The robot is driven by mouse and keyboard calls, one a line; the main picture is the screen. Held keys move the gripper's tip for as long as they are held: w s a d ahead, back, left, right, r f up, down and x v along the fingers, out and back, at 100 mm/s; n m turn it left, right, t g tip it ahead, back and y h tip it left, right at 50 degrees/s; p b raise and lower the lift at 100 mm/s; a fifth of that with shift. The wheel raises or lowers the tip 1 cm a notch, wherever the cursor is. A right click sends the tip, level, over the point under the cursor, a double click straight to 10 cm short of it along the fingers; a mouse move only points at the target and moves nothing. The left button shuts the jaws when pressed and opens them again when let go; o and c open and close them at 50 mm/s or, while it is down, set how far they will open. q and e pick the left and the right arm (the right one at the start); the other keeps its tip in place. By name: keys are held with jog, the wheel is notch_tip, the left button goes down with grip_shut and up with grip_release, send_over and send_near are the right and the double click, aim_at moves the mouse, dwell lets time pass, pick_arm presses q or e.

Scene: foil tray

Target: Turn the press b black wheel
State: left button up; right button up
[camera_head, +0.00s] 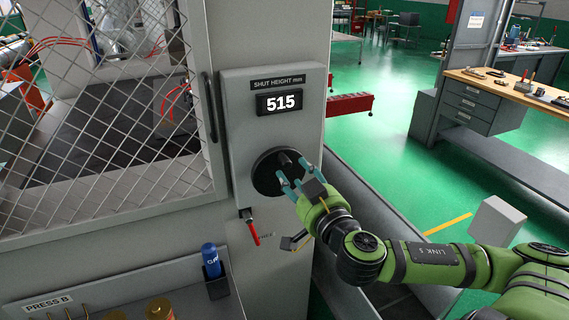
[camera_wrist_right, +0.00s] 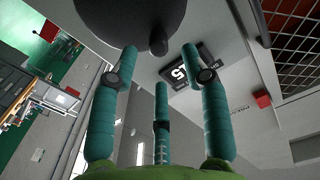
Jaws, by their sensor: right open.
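The black wheel (camera_head: 264,178) is mounted on the grey panel of press B, below a display (camera_head: 280,101) that reads 515 under the label "SHUT HEIGHT mm". A small knob (camera_head: 284,158) stands out from its face. My right gripper (camera_head: 292,174) is at the wheel's right side, its teal fingers pointing at the wheel and covering part of it. In the right wrist view the wheel (camera_wrist_right: 115,18) is at the top, and its knob (camera_wrist_right: 158,42) lies between the tips of the spread fingers (camera_wrist_right: 160,58). Contact cannot be told. My left gripper is not in view.
A red-handled lever (camera_head: 251,229) hangs below the wheel. A shelf labelled PRESS B (camera_head: 48,302) holds a blue can (camera_head: 211,262) and brass-coloured parts. A wire mesh guard (camera_head: 100,120) is on the left. A workbench (camera_head: 500,88) stands at the back right beyond open green floor.

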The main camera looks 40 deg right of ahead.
aim_at(288, 164)
jog(key=shift+f+b+x, duration=0.2)
jog(key=shift+b+x, duration=0.6)
jog(key=shift+b, duration=0.1)
jog(key=x, duration=0.1)
jog(key=p+x, duration=0.2)
jog(key=shift+w+d+r, duration=0.25)
jog(key=shift+w+r, duration=0.1)
jog(key=shift+w+f+p, duration=0.2)
jog(key=shift+w+p, duration=0.1)
jog(key=shift+w, duration=0.25)
grip_shut()
